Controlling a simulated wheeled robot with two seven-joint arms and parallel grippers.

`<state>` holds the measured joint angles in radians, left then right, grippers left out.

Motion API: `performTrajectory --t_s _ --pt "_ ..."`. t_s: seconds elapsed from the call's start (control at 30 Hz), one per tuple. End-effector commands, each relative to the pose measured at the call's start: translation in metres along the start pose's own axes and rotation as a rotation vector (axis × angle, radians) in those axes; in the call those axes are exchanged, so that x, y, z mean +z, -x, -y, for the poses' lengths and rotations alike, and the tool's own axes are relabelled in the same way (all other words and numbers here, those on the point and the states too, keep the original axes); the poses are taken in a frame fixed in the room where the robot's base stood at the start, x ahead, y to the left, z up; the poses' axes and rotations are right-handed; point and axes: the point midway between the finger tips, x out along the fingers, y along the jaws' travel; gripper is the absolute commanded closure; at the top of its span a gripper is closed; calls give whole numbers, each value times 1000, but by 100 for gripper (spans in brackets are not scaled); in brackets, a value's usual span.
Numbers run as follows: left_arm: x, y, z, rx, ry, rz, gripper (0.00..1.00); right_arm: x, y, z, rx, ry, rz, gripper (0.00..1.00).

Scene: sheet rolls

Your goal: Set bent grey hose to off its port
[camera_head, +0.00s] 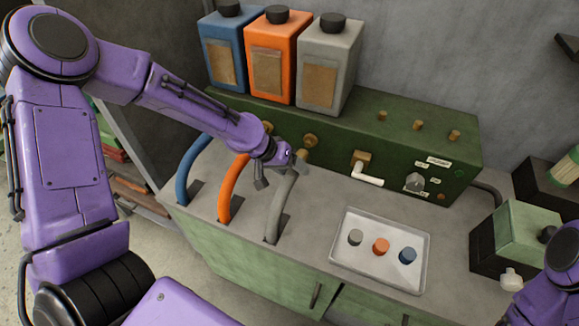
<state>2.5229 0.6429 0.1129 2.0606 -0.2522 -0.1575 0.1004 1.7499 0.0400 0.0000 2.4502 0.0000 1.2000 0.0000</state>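The bent grey hose (283,205) rises from a slot in the grey counter and arches up toward the green box (340,150). Its upper end is close to a brass port (303,154), but my gripper partly covers that end, so I cannot tell whether it sits on the port. My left gripper (280,170) is at the top of the grey hose, with one finger showing on its left side. Whether the fingers press on the hose is not clear. My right arm shows at the lower right; its gripper is out of view.
An orange hose (229,190) and a blue hose (186,170) stand left of the grey one. Blue, orange and grey canisters stand behind. A white tray (345,273) with three coloured caps lies right. A white-handled tap (367,175) projects from the box front.

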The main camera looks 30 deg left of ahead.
Motion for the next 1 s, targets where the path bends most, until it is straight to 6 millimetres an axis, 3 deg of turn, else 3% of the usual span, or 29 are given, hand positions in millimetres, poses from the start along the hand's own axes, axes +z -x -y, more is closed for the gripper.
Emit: performTrajectory --t_s 0.17,0.5,0.6,1.0 --pt "-2 14 0 0 0 -6 37 0 0 0 0 0 0 57" --pt "0 84 0 2 0 -6 37 0 0 0 0 0 0 57" --pt "-1 103 -2 1 1 -4 37 -6 14 -1 0 0 0 57" --pt "2 107 1 0 1 -1 37 -6 14 -1 0 0 0 57"
